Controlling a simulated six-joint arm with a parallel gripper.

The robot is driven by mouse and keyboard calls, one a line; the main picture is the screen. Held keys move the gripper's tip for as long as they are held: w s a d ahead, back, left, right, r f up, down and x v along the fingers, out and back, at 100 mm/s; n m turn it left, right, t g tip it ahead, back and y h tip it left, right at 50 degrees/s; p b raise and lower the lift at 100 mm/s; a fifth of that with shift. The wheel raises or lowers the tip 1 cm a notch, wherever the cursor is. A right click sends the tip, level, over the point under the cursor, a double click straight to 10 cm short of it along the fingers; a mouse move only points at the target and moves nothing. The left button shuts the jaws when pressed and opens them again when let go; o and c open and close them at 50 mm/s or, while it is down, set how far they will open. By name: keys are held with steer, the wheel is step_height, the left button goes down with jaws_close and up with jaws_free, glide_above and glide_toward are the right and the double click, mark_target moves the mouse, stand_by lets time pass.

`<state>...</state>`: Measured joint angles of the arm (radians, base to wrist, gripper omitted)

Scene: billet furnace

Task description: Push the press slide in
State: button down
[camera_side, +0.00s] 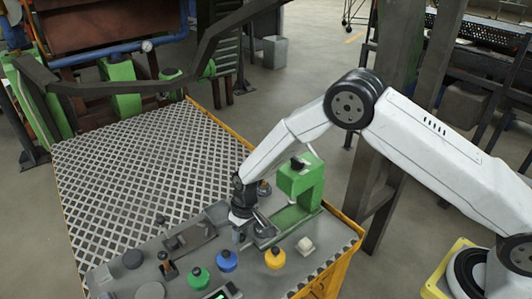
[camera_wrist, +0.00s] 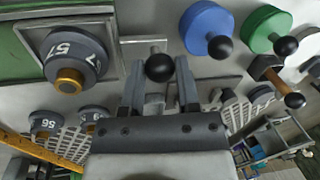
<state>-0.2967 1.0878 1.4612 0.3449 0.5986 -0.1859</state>
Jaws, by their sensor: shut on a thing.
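The green press (camera_side: 300,178) stands near the right edge of the workbench in the side view. Its slide (camera_side: 266,241) sticks out on the left side of the press, and in the wrist view the slide plate (camera_wrist: 115,75) carries a dark round billet (camera_wrist: 76,55) marked 57 with a brass-coloured end. A black ball knob (camera_wrist: 159,67) is joined to the plate by a short rod. My gripper (camera_wrist: 160,80) is shut on this knob, with one finger on each side. In the side view my gripper (camera_side: 240,224) points down at the slide's outer end and hides the knob.
More numbered billets (camera_wrist: 45,122) show in the wrist view. The patterned metal plate (camera_side: 140,170) behind is clear.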

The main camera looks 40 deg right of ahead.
mark_target(264, 220)
steer(key=d, duration=0.7)
steer(key=shift+d, duration=0.3)
steer(key=shift+c, duration=1.7)
jaws_free()
steer(key=shift+r, duration=0.15)
steer(key=shift+w+d+r, duration=0.1)
steer(key=shift+d+r, duration=0.15)
steer(key=shift+r, duration=1)
steer(key=shift+d+r, duration=0.25)
steer(key=shift+r, duration=1)
steer(key=shift+w+d+r, duration=0.1)
steer(key=shift+d+r, duration=0.15)
steer(key=shift+r, duration=1)
